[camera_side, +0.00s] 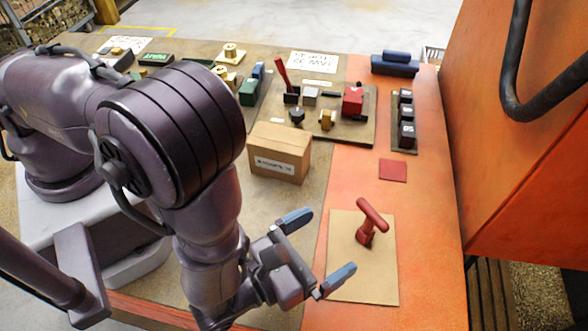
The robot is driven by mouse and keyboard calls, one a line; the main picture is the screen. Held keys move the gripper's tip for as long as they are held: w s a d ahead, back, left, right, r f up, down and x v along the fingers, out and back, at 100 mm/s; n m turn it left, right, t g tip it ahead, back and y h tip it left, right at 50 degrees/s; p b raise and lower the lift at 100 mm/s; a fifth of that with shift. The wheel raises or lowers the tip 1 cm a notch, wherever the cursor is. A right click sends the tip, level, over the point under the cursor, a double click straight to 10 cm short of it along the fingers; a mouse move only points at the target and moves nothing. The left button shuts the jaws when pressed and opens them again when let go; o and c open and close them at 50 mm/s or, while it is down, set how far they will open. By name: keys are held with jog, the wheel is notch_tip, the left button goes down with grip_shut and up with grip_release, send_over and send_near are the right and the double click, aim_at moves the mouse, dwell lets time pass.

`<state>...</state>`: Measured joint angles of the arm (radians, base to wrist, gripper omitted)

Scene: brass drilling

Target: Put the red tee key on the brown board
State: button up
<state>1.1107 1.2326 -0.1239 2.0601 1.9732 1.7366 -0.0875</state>
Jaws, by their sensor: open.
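The red tee key (370,220) stands on the brown board (348,287) at the front right of the table, its stem down and its crossbar on top. It looks slightly tilted. My gripper (316,250) is open, with its blue-tipped fingers spread apart, left of and in front of the tee key. It appears empty and apart from the key. One finger overlaps the board's lower left part in the picture; I cannot tell the height of the finger above it.
A cardboard box (280,152) stands behind my gripper. A red square (393,170) lies behind the board. A fixture panel (345,132) with a red lever and red block is farther back, beside a dark rack (404,120). An orange machine wall (520,190) bounds the right.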

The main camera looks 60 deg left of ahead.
jog(key=w+a+r+n+g+y, duration=0.4)
jog(key=w+a+r+n+y, duration=0.2)
jog(key=a+r+n+y, duration=0.45)
jog(key=s+a+r+n+g+y, duration=0.2)
jog(key=a+r+n+g, duration=0.55)
jog(key=a+n, duration=0.2)
jog(key=s+a+r+n+h, duration=0.6)
jog(key=s+r+n+h, duration=0.4)
jog(key=n, duration=0.6)
jog(key=shift+s+r+g+h, duration=0.15)
jog(key=shift+r+g+h, duration=0.25)
jog(key=shift+h, duration=0.85)
